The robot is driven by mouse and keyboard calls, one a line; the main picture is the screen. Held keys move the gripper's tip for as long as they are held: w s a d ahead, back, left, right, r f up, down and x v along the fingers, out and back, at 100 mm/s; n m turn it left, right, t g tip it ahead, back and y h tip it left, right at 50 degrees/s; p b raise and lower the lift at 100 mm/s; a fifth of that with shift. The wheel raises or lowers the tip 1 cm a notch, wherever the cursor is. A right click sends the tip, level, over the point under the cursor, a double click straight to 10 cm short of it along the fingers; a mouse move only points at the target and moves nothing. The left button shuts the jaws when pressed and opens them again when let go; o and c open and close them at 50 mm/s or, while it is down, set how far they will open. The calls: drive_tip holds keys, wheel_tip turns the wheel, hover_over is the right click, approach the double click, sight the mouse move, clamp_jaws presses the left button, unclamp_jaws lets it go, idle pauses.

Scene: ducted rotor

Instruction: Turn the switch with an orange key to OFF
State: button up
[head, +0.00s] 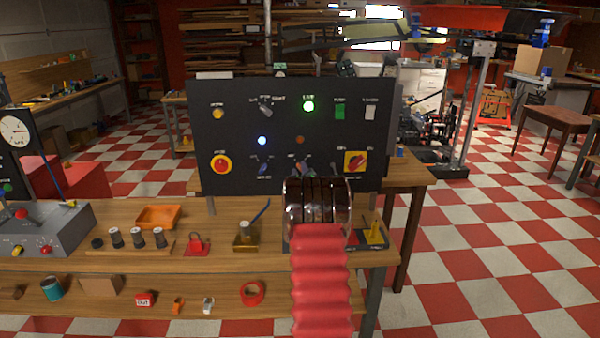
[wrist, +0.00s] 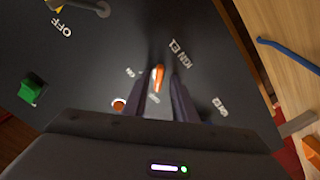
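The orange key (wrist: 157,77) sits in its switch on the black panel, close to the label "IGN E1" in the wrist view. It stands nearly upright in that picture, and the small position labels around it are too blurred to read surely. My gripper (wrist: 159,85) is open, with one dark finger on each side of the key and a small gap showing at the tips. In the head view my gripper (head: 318,190) is in front of the panel's lower middle and hides part of this switch (head: 302,167).
The black panel (head: 230,115) also carries a red-and-yellow rotary switch (head: 355,161), a red-and-yellow button (head: 221,164), another selector (head: 263,168), an amber lamp (head: 300,140) and a green button (head: 339,112).

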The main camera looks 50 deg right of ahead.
drive_tip(key=shift+o, duration=0.3)
drive_tip(key=shift+s, duration=0.2)
drive_tip(key=v, duration=1.3)
drive_tip(key=shift+a, duration=0.25)
drive_tip(key=shift+s, duration=0.15)
